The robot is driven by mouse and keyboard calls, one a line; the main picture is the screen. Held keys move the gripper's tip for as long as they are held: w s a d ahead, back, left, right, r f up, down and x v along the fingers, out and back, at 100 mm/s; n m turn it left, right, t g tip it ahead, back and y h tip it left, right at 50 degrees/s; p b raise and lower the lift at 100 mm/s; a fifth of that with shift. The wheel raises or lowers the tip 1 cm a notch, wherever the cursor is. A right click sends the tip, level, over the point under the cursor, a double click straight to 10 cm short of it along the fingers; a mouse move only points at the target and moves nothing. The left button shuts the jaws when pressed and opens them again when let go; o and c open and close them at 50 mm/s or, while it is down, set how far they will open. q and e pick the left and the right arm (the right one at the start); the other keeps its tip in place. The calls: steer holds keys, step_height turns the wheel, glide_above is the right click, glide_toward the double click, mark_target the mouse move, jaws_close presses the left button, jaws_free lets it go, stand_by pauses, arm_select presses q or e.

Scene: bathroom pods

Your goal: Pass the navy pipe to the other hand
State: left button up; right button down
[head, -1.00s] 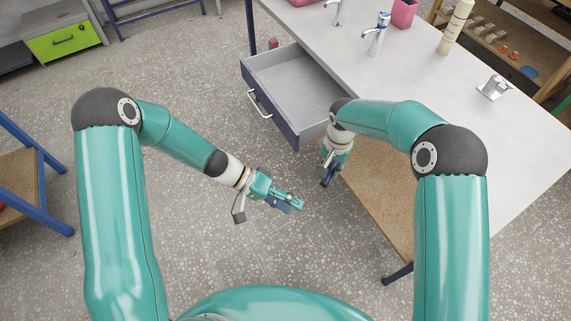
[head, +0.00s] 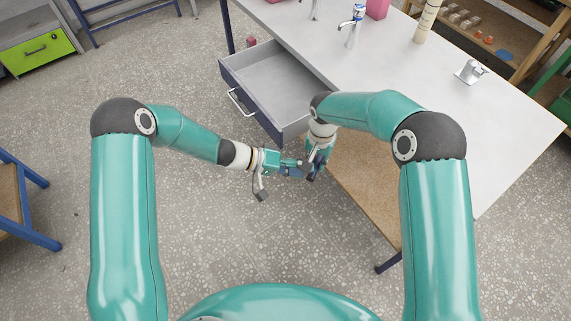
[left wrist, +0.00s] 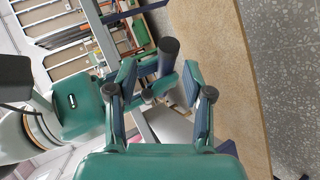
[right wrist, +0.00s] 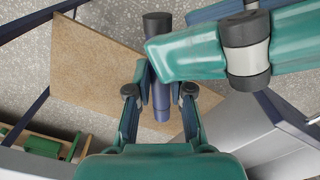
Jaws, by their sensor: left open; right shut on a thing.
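The navy pipe is held in my right gripper (right wrist: 160,92). In the right wrist view the navy pipe (right wrist: 161,103) runs lengthwise between the fingers, its dark end (right wrist: 157,24) sticking out beyond them. My left gripper (left wrist: 160,78) is open, and the pipe's dark end (left wrist: 168,48) shows between its fingers in the left wrist view. I cannot tell whether they touch it. In the head view my left gripper (head: 293,169) meets my right gripper (head: 316,163) from the left, and the pipe is mostly hidden there. A teal left finger (right wrist: 188,52) crosses beside the pipe.
An open grey drawer (head: 270,83) juts from the white counter (head: 440,110) just behind the grippers. A brown lower shelf (head: 365,190) lies to the right. Taps and a bottle (head: 427,20) stand on the counter. The speckled floor below and in front is clear.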

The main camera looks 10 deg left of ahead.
arm_select(q)
steer(key=shift+x, duration=1.45)
steer(key=shift+d+r, duration=0.1)
jaws_close()
arm_select(e)
steer(key=c, duration=1)
jaws_free()
steer(key=shift+o, duration=0.2)
